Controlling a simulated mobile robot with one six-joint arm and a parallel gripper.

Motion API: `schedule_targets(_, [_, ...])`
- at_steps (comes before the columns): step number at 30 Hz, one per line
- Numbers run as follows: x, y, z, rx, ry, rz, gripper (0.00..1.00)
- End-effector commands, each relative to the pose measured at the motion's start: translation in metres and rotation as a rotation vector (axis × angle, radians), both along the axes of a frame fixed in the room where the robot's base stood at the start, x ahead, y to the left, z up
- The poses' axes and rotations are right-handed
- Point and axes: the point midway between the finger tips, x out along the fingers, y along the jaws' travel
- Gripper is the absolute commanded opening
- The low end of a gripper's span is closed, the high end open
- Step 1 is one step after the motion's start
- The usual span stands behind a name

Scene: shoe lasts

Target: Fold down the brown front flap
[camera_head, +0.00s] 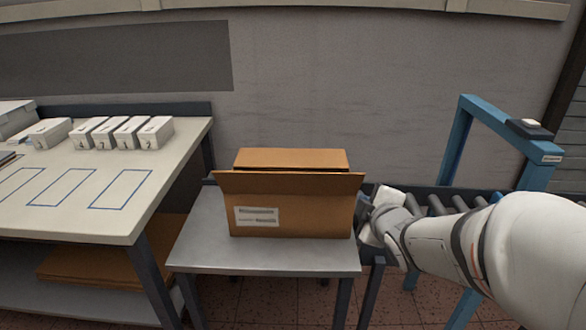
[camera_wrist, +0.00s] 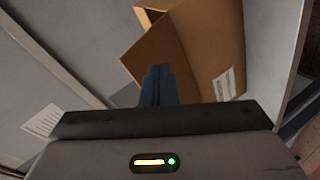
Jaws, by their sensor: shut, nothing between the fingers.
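A brown cardboard box (camera_head: 290,215) stands on a grey table, its white label facing me. Its brown front flap (camera_head: 290,183) is up along the front top edge, leaning outward and wider than the box. A second brown panel (camera_head: 290,158) shows behind it; I cannot tell how that one lies. My gripper (camera_head: 368,200) is at the right end of the box, its fingers not clear there. In the wrist view its dark fingers (camera_wrist: 158,72) are shut and empty, close to a brown flap (camera_wrist: 165,45); contact cannot be told. The box's inside is hidden.
A white table (camera_head: 100,205) on the left bears several numbered white boxes (camera_head: 120,133) and blue outlines. A roller conveyor (camera_head: 440,203) with a blue frame (camera_head: 455,135) stands at the right, behind my arm. The grey table (camera_head: 265,258) has bare room in front of the box.

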Motion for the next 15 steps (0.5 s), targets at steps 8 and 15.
schedule_targets(8, [0.007, 0.055, -0.046, -0.299, -0.5, 0.426, 0.0])
schedule_targets(15, [-0.023, 0.082, -0.057, -0.395, -0.864, 0.608, 0.0])
